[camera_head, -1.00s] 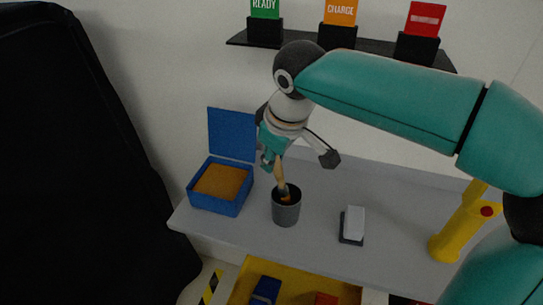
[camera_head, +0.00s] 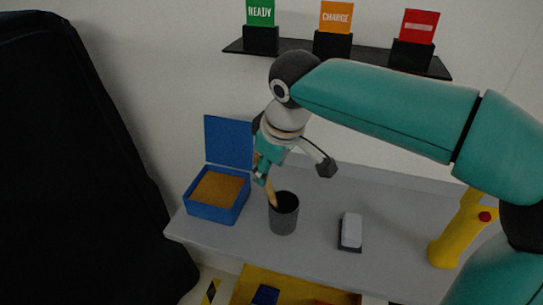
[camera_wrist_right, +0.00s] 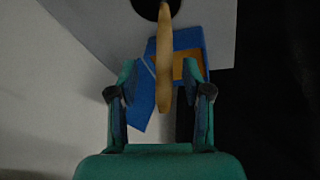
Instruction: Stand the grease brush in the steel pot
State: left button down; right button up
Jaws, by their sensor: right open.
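The grease brush (camera_head: 271,192) has a tan wooden handle. Its lower end is inside the dark grey steel pot (camera_head: 284,221), which stands upright on the grey shelf. The handle leans left against the rim, and the brush head is hidden inside the pot. My right gripper (camera_head: 261,178) is open around the upper handle. In the right wrist view the handle (camera_wrist_right: 165,60) lies between the two spread fingers (camera_wrist_right: 160,75), with gaps on both sides, and runs into the dark pot mouth (camera_wrist_right: 152,8). My left gripper is not in view.
An open blue box (camera_head: 216,211) with orange-brown contents stands left of the pot. A white-and-black block (camera_head: 351,231) lies to its right. A yellow post (camera_head: 453,236) with a red button stands further right. A dark covered shape (camera_head: 75,160) fills the left side.

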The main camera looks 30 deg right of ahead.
jog(key=v, duration=1.1)
jog(key=shift+r, duration=0.35)
jog(key=shift+s, duration=0.1)
